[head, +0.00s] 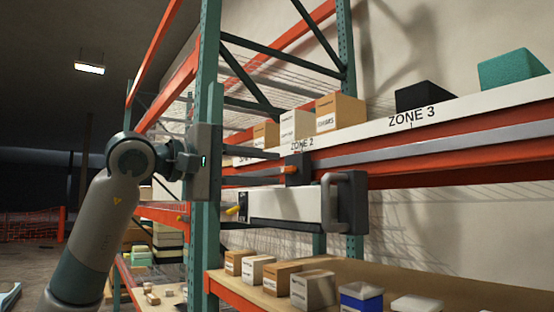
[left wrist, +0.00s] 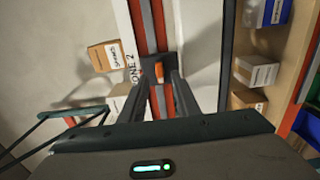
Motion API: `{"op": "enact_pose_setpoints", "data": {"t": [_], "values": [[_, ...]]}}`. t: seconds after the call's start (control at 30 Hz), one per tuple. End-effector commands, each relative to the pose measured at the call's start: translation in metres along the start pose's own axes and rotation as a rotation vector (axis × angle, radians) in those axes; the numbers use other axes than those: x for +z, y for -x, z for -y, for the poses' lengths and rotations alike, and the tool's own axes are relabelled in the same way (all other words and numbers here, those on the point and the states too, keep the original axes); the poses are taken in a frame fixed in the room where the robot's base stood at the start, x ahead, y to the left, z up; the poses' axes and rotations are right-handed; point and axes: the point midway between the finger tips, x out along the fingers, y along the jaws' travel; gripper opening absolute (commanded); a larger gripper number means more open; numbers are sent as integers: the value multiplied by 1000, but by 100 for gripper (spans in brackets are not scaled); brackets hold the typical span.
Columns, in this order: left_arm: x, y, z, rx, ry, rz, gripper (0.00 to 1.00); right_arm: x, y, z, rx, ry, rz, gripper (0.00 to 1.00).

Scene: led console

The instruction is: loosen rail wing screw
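The orange wing screw (head: 291,170) sits on a dark clamp block (head: 304,165) on the rail (head: 430,140) under the ZONE 2 label. The white LED console (head: 290,206) with a dark grip at its right end hangs just below the block. My left gripper (head: 277,168) points right toward the block, with its two fingers apart and nothing held. In the left wrist view the wing screw (left wrist: 159,71) shows ahead, between the lines of the two open fingers (left wrist: 160,88). I cannot tell if the fingers touch it. My right gripper is not in view.
A green rack upright (head: 207,100) stands beside my left gripper. Cartons (head: 340,112) stand on the shelf above, with black and teal boxes farther right. More small boxes (head: 313,288) line the lower shelf. A yellow knob (head: 233,210) sticks out at the console's left end.

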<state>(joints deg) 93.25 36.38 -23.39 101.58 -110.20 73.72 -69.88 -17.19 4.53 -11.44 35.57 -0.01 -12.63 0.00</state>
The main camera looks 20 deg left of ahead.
Motion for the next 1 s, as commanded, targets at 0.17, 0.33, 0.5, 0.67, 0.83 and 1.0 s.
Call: {"op": "enact_pose_setpoints", "data": {"t": [0.17, 0.33, 0.5, 0.67, 0.83, 1.0], "values": [[0, -21, -2, -2, 0, 1, 29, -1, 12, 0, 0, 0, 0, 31], [0, -30, 0, -1, -1, 0, 29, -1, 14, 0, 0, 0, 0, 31], [0, -31, 1, -1, -1, 0, 29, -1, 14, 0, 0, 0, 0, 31], [0, -31, 1, -1, -1, 0, 24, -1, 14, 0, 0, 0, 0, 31], [0, -31, 1, -1, -1, 0, 0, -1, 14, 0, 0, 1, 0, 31], [0, -31, 1, -2, 2, 0, 0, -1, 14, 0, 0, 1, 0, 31]]}}
